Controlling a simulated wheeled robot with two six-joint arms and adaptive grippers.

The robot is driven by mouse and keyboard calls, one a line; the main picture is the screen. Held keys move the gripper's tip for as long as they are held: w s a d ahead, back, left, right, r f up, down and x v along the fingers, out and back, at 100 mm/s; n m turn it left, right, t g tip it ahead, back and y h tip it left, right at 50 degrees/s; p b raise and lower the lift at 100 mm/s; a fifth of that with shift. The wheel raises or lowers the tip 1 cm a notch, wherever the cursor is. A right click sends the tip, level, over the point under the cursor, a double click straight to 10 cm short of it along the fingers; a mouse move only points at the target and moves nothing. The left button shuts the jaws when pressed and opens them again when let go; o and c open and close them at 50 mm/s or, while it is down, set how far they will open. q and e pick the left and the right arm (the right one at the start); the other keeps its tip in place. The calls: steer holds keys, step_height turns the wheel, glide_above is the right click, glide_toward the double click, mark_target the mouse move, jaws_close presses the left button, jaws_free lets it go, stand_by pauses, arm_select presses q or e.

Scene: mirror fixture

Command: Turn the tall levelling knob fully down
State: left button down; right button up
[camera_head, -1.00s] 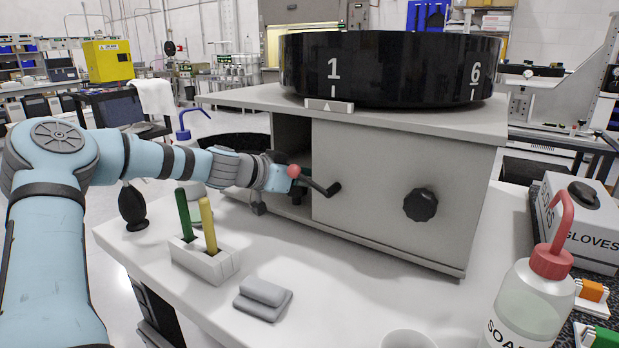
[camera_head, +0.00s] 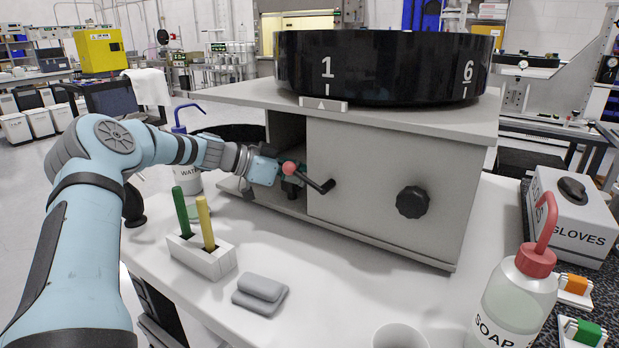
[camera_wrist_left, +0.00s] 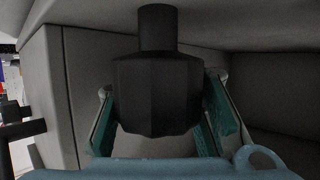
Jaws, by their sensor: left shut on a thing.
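In the left wrist view a dark, faceted knob (camera_wrist_left: 158,95) hangs on a thick round stem from the underside of the surface above. My left gripper (camera_wrist_left: 162,108) has one teal finger on each side of the knob and is shut on it. In the head view my left gripper (camera_head: 284,181) reaches into the open recess at the left of the grey cabinet (camera_head: 375,170). The knob cannot be made out there. My right gripper is in neither view.
A crank with a red ball (camera_head: 289,168) stands right by the gripper in the head view. A black star knob (camera_head: 412,202) is on the cabinet front. A numbered black drum (camera_head: 390,70) sits on top. A pen block (camera_head: 205,258) and grey pad (camera_head: 260,293) lie in front.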

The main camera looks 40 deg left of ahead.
arm_select(q)
steer(key=c, duration=1.7)
jaws_free()
steer(key=o, duration=0.4)
steer(key=shift+s+a+r, duration=0.15)
steer(key=shift+s+a, duration=0.05)
steer(key=shift+s, duration=0.15)
steer(key=shift+w, duration=0.1)
steer(key=shift+d, duration=0.1)
steer(key=v, duration=0.7)
steer(key=shift+s+a, duration=0.25)
steer(key=shift+s, duration=0.05)
steer(key=shift+r, duration=0.1)
